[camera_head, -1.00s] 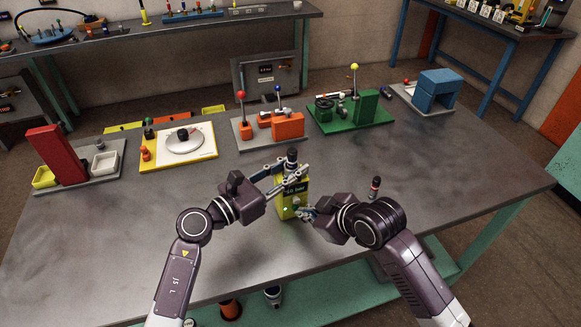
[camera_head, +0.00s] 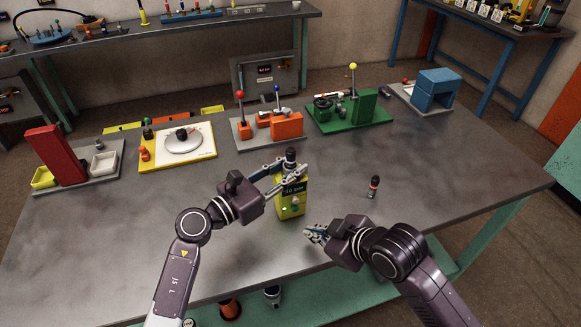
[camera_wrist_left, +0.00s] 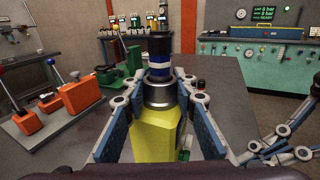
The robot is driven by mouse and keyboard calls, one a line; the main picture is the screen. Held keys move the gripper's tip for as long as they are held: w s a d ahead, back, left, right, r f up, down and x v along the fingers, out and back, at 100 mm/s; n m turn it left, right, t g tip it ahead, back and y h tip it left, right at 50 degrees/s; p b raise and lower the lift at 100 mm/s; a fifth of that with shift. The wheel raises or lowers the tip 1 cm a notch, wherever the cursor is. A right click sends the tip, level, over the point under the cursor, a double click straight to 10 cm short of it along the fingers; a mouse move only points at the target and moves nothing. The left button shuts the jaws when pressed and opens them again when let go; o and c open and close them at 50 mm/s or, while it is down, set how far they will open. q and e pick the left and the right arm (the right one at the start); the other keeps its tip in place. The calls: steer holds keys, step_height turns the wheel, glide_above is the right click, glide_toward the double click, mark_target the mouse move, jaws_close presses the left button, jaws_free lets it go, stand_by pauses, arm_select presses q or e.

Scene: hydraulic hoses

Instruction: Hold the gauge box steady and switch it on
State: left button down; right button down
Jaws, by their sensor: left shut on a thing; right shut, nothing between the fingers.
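The yellow gauge box (camera_head: 291,206) stands upright on the grey table, with a dark display reading "-10 bar" and a small green light on its front. A dark fitting with a silver collar (camera_wrist_left: 159,91) rises from its top. My left gripper (camera_head: 286,172) is shut on this fitting; in the left wrist view its fingers (camera_wrist_left: 160,95) press the collar from both sides. My right gripper (camera_head: 313,236) is shut and empty, in front of the box to its lower right and apart from it. Part of it shows at the right of the left wrist view.
A small dark bottle-like part with a red band (camera_head: 373,187) stands right of the box. Along the table's back are a red-block station (camera_head: 57,155), a white-disc station (camera_head: 178,147), an orange lever station (camera_head: 287,125), a green station (camera_head: 364,107) and a blue block (camera_head: 436,90).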

arm_select(q)
steer(key=c, duration=2)
jaws_free()
steer(key=shift+f, duration=0.35)
steer(key=o, duration=0.5)
steer(key=shift+r, duration=0.2)
steer(key=v, duration=1.2)
arm_select(e)
steer(key=shift+f, duration=0.1)
